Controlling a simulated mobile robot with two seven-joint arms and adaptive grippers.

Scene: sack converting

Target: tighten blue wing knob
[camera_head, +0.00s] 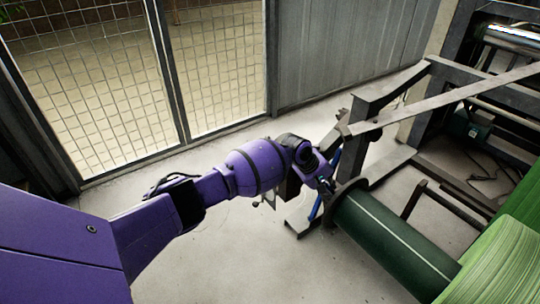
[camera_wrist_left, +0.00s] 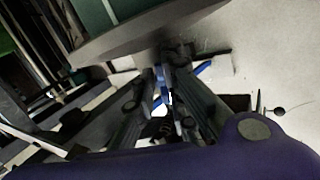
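Blue parts, apparently the blue wing knob (camera_wrist_left: 160,80), show between and beside the fingertips. The view is dark and crowded, so I cannot tell whether the fingers press on the knob. In the head view, the knob is largely hidden by the gripper. My right gripper is in neither view.
A grey steel frame (camera_head: 445,85) stands behind and right of the gripper. A light green roll (camera_head: 500,265) is at the lower right. A mesh fence (camera_head: 90,85) and grey wall panels (camera_head: 345,45) stand behind. The concrete floor (camera_head: 240,255) is clear in front.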

